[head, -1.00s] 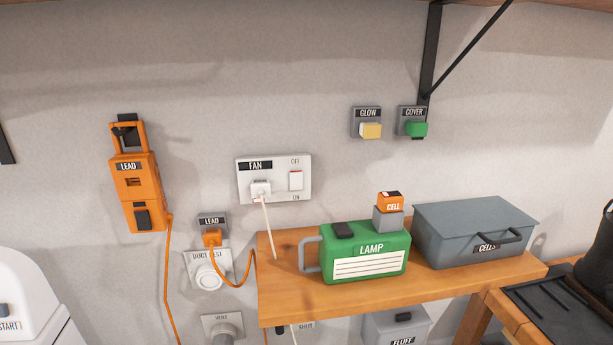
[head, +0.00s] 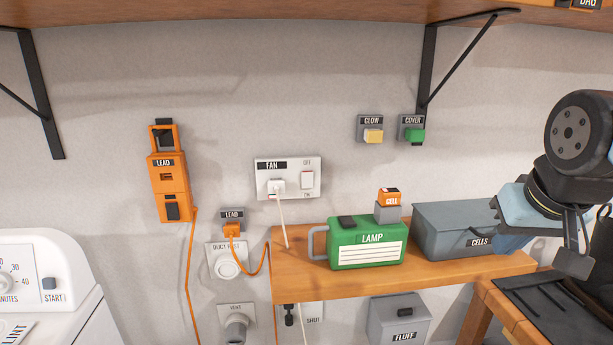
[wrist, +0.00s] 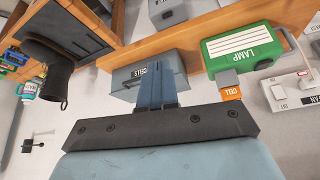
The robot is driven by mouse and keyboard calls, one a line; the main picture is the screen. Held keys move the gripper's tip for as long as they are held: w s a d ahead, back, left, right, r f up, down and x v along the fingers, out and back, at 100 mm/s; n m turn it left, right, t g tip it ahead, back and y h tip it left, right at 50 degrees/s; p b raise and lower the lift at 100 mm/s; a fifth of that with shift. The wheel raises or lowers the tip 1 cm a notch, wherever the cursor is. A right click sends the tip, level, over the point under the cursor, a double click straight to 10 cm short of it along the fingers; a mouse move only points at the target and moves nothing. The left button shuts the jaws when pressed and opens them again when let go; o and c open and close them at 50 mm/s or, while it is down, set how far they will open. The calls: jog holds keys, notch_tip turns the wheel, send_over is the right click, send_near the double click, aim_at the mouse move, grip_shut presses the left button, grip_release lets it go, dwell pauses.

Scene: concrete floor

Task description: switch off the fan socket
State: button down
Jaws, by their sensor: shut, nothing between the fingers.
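The fan socket (head: 262,190) is a white wall plate labelled FAN, with a white plug and cord in its left half. Its white rocker switch (head: 307,180) is at the right, with OFF printed above and ON below. Which way the rocker is pressed is too small to tell. The socket also shows at the right edge of the wrist view (wrist: 274,95), upside down. My gripper (head: 508,243) is far to the right of the socket, in front of the grey CELLS box. Its blue fingers (wrist: 157,92) are together and empty in the wrist view.
A wooden shelf (head: 300,288) below the socket carries the green LAMP case (head: 365,255), an orange CELL block (head: 389,196) and the CELLS box (head: 445,220). GLOW (head: 370,130) and COVER (head: 411,128) switches are right of the socket. An orange LEAD unit (head: 172,185) hangs left.

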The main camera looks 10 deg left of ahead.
jog(key=w+a+r+n+y, duration=0.2)
jog(key=w+a+n+y, duration=0.1)
jog(key=w+a+n, duration=0.6)
jog(key=w+a+r+n+g+y, duration=0.1)
jog(key=w+a+r+n+y, duration=0.2)
jog(key=w+a+n, duration=0.7)
jog(key=a, duration=0.7)
jog(key=shift+w+r+n, duration=0.15)
jog(key=shift+w+n, duration=0.15)
send_near(303, 185)
notch_tip(303, 185, down, 4)
jog(key=s, duration=0.2)
jog(key=shift+w+a+r, duration=0.1)
jog(key=shift+w+a, duration=0.8)
jog(key=shift+w, duration=0.25)
jog(key=shift+w+a+r, duration=0.1)
jog(key=shift+w+a, duration=0.1)
jog(key=shift+w, duration=0.5)
